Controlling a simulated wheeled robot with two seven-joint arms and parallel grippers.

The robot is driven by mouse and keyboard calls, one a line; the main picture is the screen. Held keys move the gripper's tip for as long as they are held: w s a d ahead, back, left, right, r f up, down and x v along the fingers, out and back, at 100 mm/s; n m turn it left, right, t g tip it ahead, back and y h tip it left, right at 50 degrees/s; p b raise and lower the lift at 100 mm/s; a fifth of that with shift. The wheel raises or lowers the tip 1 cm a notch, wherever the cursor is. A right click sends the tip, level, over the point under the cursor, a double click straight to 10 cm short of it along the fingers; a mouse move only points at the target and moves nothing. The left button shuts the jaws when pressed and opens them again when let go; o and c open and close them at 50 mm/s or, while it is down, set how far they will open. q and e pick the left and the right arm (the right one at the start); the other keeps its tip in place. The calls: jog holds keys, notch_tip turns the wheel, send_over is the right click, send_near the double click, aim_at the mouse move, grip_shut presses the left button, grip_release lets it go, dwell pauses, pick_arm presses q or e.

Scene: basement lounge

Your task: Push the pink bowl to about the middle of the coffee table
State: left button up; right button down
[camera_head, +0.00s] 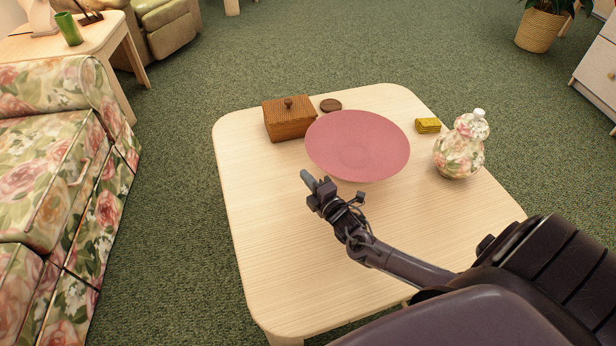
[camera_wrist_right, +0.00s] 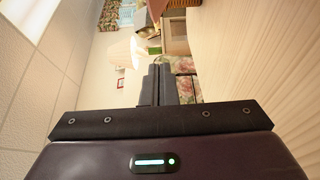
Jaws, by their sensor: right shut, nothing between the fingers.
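The pink bowl (camera_head: 357,146) is wide and shallow and stands upright on the far half of the light wood coffee table (camera_head: 290,263). My right gripper (camera_head: 306,178) is shut and empty, low over the table at the near left side of the bowl. In the head view a small gap seems to show between the fingertips and the bowl's rim; I cannot tell for sure whether they touch. The right wrist view shows the closed fingers (camera_wrist_right: 162,84) with the tabletop along the right side; the bowl is not seen there. My left gripper is not in view.
A wooden box (camera_head: 289,121) with a knob stands close behind the bowl to the left, with a dark round disc (camera_head: 331,105) beside it. A yellow block (camera_head: 428,125) and a floral jar (camera_head: 459,153) stand to the right. The table's near left part is bare.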

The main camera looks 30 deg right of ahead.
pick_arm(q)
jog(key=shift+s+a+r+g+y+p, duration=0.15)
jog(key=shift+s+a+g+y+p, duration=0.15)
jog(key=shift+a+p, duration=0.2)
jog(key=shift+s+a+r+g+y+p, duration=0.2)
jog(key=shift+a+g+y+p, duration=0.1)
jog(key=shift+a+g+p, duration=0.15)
pick_arm(e)
jog(key=s, duration=0.9)
jog(key=shift+d, duration=0.45)
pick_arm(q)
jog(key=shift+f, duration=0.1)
